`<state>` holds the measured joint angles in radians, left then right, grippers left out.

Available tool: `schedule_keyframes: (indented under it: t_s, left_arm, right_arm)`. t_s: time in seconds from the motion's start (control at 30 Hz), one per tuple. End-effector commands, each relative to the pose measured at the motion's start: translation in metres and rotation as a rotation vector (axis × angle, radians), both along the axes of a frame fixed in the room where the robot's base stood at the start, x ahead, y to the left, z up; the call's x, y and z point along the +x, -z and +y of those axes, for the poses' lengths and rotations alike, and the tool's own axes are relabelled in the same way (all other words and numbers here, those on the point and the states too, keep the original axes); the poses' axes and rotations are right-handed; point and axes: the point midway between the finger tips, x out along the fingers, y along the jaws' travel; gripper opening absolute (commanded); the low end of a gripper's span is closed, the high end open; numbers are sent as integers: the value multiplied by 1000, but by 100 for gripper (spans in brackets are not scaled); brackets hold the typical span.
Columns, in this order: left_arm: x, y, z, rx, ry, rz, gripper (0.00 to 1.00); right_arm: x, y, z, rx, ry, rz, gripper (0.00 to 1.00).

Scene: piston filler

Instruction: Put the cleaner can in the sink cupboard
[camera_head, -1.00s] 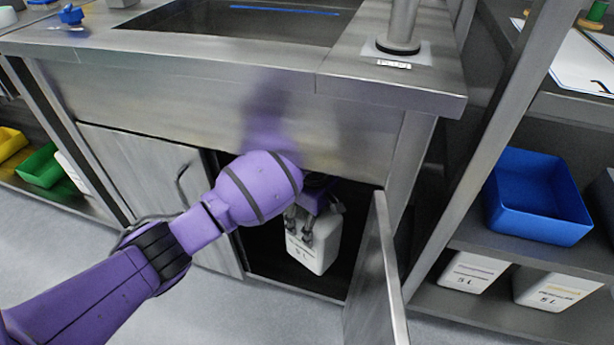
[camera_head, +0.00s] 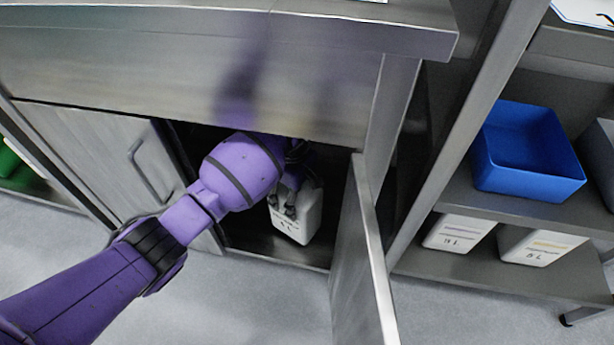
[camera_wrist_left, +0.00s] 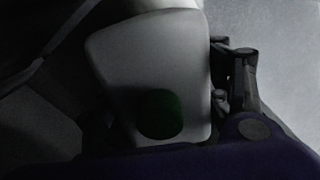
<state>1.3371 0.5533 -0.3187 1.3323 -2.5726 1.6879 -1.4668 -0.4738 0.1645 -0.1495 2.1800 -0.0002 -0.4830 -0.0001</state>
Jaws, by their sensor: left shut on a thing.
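My left gripper (camera_head: 289,200) is shut on the can from above and behind the front edge of the opening. In the left wrist view the can (camera_wrist_left: 150,75) fills the middle, with a dark green round cap (camera_wrist_left: 160,113), and a gripper finger lies along its right side. My right gripper is not in view.
The right cupboard door (camera_head: 362,265) stands open toward me, right of the can. The left door (camera_head: 105,160) is shut. A shelf at the right holds a blue bin (camera_head: 528,150) and white 5 L canisters (camera_head: 458,233) below. Grey floor is clear in front.

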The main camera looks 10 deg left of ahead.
Motion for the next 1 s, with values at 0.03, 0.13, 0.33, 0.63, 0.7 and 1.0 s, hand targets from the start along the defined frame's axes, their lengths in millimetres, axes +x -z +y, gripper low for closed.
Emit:
schedule_keyframes:
  t_s: [0.03,0.13,0.33,0.63,0.7,1.0]
  left_arm:
    - [0,8,-1,-3,-1,0,7]
    - [0,21,-1,-3,0,1,7]
    - [1,28,0,-1,1,-3,7]
    - [1,31,0,-1,1,-3,7]
    - [-1,33,0,0,0,2,79]
    - [-1,33,0,0,1,2,89]
  right_arm:
    - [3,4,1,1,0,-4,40]
    - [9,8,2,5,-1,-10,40]
    - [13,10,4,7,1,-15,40]
    - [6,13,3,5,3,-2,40]
    - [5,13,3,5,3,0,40]
    - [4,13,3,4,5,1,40]
